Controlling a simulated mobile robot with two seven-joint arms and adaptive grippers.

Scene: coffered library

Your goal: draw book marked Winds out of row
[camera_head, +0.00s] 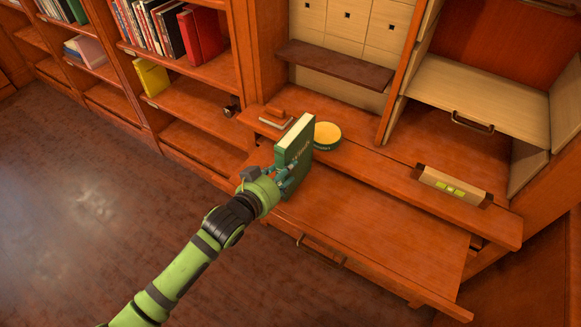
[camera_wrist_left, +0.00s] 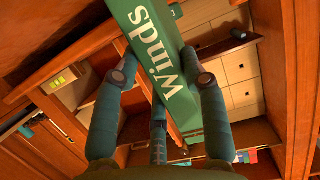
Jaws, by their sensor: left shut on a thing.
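A green book marked Winds (camera_head: 296,153) stands upright above the pull-out desk surface, its pale page edges facing up. My left gripper (camera_head: 284,182) is shut on the lower part of the book, in the head view. In the left wrist view the book (camera_wrist_left: 162,75) shows its spine with "winds" in white letters, with fingers of the gripper (camera_wrist_left: 166,82) on either side. Whether the book touches the desk cannot be told. My right gripper does not show in either view.
A green bowl with yellow inside (camera_head: 326,135) stands close behind the book. A pale block with green squares (camera_head: 452,188) lies on the ledge to the right. Shelves with red and dark books (camera_head: 205,35) stand at the left. The desk surface (camera_head: 390,235) is clear.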

